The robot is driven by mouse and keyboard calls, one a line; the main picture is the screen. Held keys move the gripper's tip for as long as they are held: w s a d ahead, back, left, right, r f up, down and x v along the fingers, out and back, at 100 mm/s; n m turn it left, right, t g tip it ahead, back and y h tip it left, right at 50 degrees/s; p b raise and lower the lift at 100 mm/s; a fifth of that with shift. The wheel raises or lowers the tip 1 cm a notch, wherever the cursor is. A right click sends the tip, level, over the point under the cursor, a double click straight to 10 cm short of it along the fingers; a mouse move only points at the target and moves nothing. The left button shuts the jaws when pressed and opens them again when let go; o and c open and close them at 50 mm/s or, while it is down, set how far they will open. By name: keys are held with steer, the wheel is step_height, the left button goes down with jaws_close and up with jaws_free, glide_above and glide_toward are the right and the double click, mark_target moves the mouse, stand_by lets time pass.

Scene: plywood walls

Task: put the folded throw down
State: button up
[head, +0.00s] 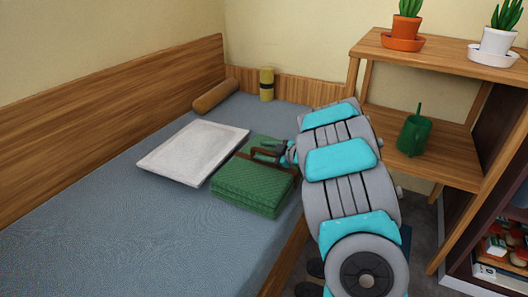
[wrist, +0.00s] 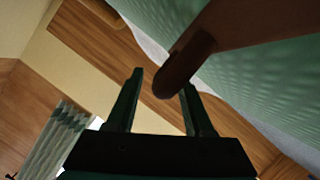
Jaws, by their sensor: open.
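The folded throw (head: 252,188) is a green, quilted, layered bundle lying flat on the blue-grey bed (head: 150,235), near its right edge. A brown handle (head: 262,172) crosses its top. My gripper (head: 268,152) is at the far side of the throw, close to the handle. In the wrist view my gripper (wrist: 163,80) is open, and the rounded end of the brown handle (wrist: 190,62) shows at the fingertips. I cannot tell whether they touch. The green throw (wrist: 255,85) fills the upper right there.
A flat white pillow-like slab (head: 193,152) lies left of the throw. A brown bolster (head: 215,95) and a yellow cylinder (head: 266,84) are at the bed's far end. A wooden shelf (head: 425,155) with potted plants and a green watering can (head: 414,132) stands at right. The near bed is clear.

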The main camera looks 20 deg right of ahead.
steer(key=v, duration=1.2)
steer(key=shift+f+b, duration=0.1)
steer(key=shift+b, duration=0.2)
